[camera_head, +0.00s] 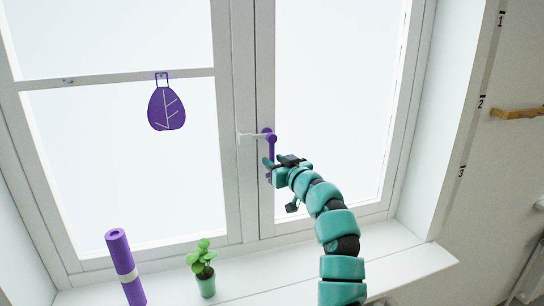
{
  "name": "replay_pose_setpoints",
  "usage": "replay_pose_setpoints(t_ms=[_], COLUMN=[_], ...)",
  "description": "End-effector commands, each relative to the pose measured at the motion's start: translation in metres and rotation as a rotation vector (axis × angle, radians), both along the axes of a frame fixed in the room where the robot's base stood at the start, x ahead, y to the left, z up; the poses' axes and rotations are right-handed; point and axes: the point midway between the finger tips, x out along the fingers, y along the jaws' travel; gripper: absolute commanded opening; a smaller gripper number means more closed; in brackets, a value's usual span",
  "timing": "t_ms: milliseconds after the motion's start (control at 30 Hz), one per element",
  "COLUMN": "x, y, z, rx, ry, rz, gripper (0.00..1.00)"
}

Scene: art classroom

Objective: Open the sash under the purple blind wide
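The right window sash (264,60) has a purple handle (268,134) on its left stile, with the lever pointing down. The sash looks flush with the frame.
On the sill (395,262) stand a green plant in a pot (205,284) and a purple roll (124,262), both left of my arm. A wooden rail (520,113) is on the right wall.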

Motion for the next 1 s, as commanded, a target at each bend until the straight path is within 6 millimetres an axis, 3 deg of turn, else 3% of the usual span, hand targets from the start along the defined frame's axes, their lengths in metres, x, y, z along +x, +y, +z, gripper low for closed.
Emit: replay_pose_setpoints(t_ms=[300,700,867,1000], x=[0.017,0.019,0.019,0.019], y=[0.009,0.010,0.010,0.010], z=[0.001,-0.001,-0.001,-0.001], rx=[-0.001,0.001,0.001,0.001], ry=[0.000,0.003,0.003,0.003], rz=[0.001,0.000,0.000,0.000], gripper=[0.32,0.32,0.00,0.00])
